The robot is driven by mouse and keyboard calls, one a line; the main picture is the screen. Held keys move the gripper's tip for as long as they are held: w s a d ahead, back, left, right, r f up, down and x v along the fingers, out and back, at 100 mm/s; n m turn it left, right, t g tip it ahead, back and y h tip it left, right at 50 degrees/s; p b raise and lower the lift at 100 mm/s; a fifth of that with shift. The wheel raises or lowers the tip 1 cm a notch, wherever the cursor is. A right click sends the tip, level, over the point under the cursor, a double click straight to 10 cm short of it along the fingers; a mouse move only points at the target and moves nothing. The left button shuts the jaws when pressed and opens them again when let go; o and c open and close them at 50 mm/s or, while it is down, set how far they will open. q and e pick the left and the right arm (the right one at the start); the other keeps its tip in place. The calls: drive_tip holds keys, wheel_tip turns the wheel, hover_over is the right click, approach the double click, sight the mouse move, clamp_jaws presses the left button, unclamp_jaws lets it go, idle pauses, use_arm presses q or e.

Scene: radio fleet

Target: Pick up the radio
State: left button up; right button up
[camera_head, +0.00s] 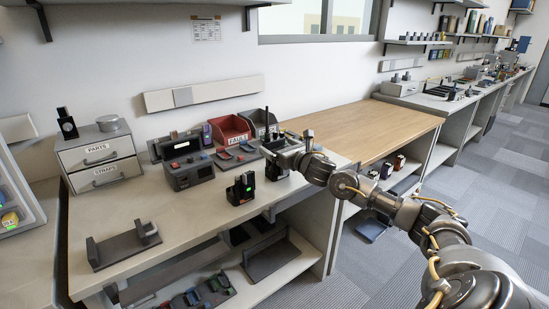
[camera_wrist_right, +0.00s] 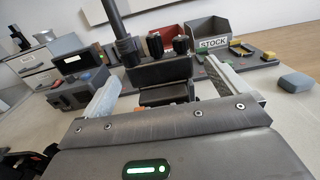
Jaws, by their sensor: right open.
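A black radio with a tall antenna and two knobs (camera_wrist_right: 160,72) stands on the light bench top, between the two fingers of my right gripper (camera_wrist_right: 165,88) in the right wrist view. The fingers are apart, one on either side of it; contact cannot be told. In the head view my right gripper (camera_head: 284,150) reaches in from the right and partly hides this radio (camera_head: 273,171). A second small black handset with an orange label (camera_head: 240,189) stands to its left. My left gripper is not in view.
Behind are a red bin (camera_head: 231,130), a grey STOCK bin (camera_wrist_right: 207,36) and a grey device with red and blue buttons (camera_head: 188,172). A dark cradle (camera_head: 123,246) lies front left, drawers (camera_head: 99,158) at back left. The wooden bench top (camera_head: 365,127) is clear.

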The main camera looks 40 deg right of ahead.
drive_tip(key=c, duration=1.3)
drive_tip(key=shift+r, duration=0.1)
drive_tip(key=shift+c, duration=0.2)
